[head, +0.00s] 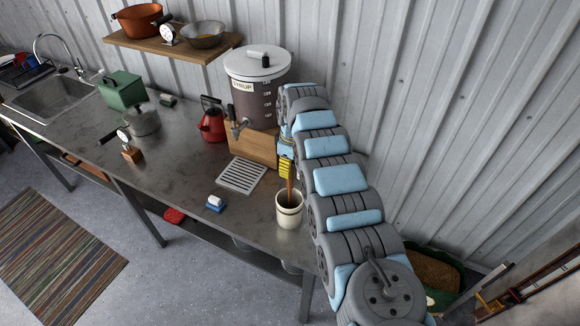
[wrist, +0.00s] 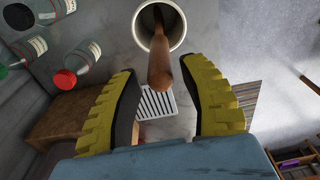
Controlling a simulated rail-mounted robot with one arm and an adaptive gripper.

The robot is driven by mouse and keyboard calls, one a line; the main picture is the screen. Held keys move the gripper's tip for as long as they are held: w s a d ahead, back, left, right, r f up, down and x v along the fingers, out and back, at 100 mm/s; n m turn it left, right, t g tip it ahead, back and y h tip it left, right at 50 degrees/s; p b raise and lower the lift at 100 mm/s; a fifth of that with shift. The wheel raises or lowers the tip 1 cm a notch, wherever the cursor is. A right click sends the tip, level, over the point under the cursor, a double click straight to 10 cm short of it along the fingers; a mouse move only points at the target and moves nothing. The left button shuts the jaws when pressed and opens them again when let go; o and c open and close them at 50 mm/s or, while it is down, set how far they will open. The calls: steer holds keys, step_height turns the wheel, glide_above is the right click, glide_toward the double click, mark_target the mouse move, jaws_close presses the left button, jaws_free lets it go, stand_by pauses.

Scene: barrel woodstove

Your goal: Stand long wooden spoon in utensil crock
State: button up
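The utensil crock (head: 288,217) is a cream pot with a dark rim, upright near the right end of the steel counter. The wooden spoon (head: 290,188) stands in it, its brown shaft rising from the mouth. In the wrist view the spoon (wrist: 161,65) comes up out of the round crock (wrist: 143,27) toward the camera; its lower end is inside. My gripper (wrist: 167,85) is open, with yellow ridged fingers spread on both sides of the spoon and visible gaps to it. In the head view my gripper (head: 286,168) is just above the crock, partly hidden by my arm.
A syrup dispenser (head: 256,85) on a wooden box stands behind the crock, with a slotted drip tray (head: 242,175) in front. A blue-and-white object (head: 215,203) lies left of the crock. Bottles (wrist: 90,60) show in the wrist view. The counter's front edge is close.

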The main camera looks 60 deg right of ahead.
step_height(320, 180, up, 12)
steer(key=shift+s, duration=0.25)
stand_by(0.6)
stand_by(0.9)
